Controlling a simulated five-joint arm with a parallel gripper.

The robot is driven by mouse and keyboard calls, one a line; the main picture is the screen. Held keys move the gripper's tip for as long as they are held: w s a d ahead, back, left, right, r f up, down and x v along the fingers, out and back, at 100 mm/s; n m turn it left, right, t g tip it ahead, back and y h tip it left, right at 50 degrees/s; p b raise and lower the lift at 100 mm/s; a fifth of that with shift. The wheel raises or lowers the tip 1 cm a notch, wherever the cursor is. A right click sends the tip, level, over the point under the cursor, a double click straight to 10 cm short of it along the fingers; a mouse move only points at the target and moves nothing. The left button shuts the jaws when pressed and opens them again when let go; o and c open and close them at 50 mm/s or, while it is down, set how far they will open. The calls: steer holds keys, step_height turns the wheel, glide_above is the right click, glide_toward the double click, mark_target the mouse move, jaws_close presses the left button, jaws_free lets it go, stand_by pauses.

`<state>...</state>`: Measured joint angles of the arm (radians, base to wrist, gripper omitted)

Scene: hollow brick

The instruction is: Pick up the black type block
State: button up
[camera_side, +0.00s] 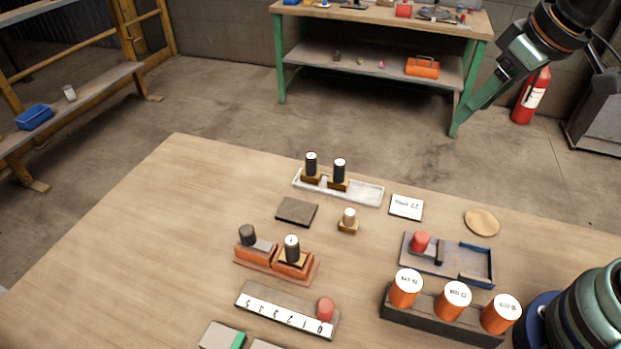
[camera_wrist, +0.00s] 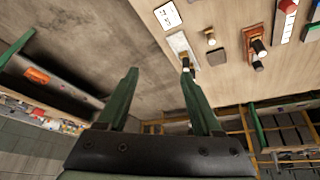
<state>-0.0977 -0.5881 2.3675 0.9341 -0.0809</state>
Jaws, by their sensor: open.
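I cannot tell which piece is the black type block. Two black cylinders with white tops (camera_side: 311,163) (camera_side: 340,170) stand upright on tan bases in a white tray (camera_side: 370,193) at the back of the table. A plain dark cylinder (camera_side: 247,235) and a white-topped black one (camera_side: 292,246) stand on orange bases. My gripper (camera_side: 460,122) is open and empty, raised beyond the table's back right. In the wrist view its fingers (camera_wrist: 160,74) are apart, with the white tray (camera_wrist: 181,46) past the right one.
Three orange cylinders (camera_side: 453,300) stand in a dark rack (camera_side: 440,328) at the front right. A numbered strip (camera_side: 285,316) holds a red cylinder (camera_side: 326,309). A small tan piece (camera_side: 348,219) and a card (camera_side: 406,207) lie mid-table. The table's left side is clear.

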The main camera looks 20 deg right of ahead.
steer(key=w+a+n+g, duration=0.2)
steer(key=w+a+n, duration=0.25)
steer(key=a, duration=0.45)
steer(key=n+g, duration=0.3)
steer(key=n, duration=0.6)
glide_toward(291, 240)
steer(key=shift+h, duration=0.3)
steer(key=f, duration=1)
steer(key=shift+a+f, duration=0.25)
steer(key=shift+f, duration=0.15)
steer(key=shift+c, duration=0.4)
jaws_close()
